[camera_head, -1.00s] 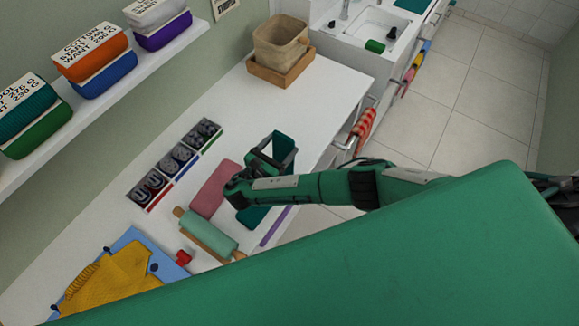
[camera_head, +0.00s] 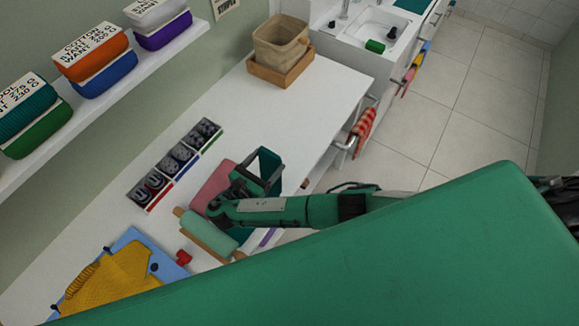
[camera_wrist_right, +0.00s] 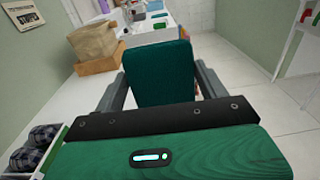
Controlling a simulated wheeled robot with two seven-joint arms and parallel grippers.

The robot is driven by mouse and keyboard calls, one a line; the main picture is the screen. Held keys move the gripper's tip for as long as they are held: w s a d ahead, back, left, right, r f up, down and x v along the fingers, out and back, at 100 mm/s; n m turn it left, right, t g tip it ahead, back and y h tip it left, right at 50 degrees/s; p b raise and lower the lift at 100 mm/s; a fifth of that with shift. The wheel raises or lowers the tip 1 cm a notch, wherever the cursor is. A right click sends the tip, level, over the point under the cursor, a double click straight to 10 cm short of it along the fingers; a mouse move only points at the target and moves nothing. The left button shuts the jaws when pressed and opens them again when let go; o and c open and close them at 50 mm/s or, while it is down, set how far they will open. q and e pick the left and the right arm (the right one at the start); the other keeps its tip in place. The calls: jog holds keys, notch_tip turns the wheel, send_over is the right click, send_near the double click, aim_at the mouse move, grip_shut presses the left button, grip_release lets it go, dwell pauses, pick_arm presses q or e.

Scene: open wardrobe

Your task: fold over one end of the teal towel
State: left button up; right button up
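The teal towel (camera_head: 269,163) has one end raised upright off the white counter in the head view. Its lower part lies largely hidden behind my right arm. My right gripper (camera_head: 258,180) is at the raised end, with a finger on each side of the cloth. In the right wrist view the towel (camera_wrist_right: 158,70) stands as a flat panel between the two fingers (camera_wrist_right: 160,95), which appear to hold its side edges. My left gripper is in neither view.
Patterned dark items (camera_head: 173,160) lie behind. A basket (camera_head: 281,42) stands at the far end; the counter (camera_head: 318,95) before it is clear.

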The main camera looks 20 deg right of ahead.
jog(key=shift+s+a, duration=0.2)
jog(key=shift+a, duration=0.05)
jog(key=shift+v, duration=1.95)
jog(key=shift+f, duration=0.1)
jog(key=shift+s+a+f, duration=0.25)
jog(key=shift+s+a, duration=0.25)
jog(key=shift+a, duration=0.3)
jog(key=shift+s+a+f, duration=0.25)
jog(key=shift+s+a, duration=0.3)
jog(key=shift+a, duration=0.2)
jog(key=o, duration=0.6)
jog(key=shift+c, duration=0.2)
jog(key=shift+r, duration=0.15)
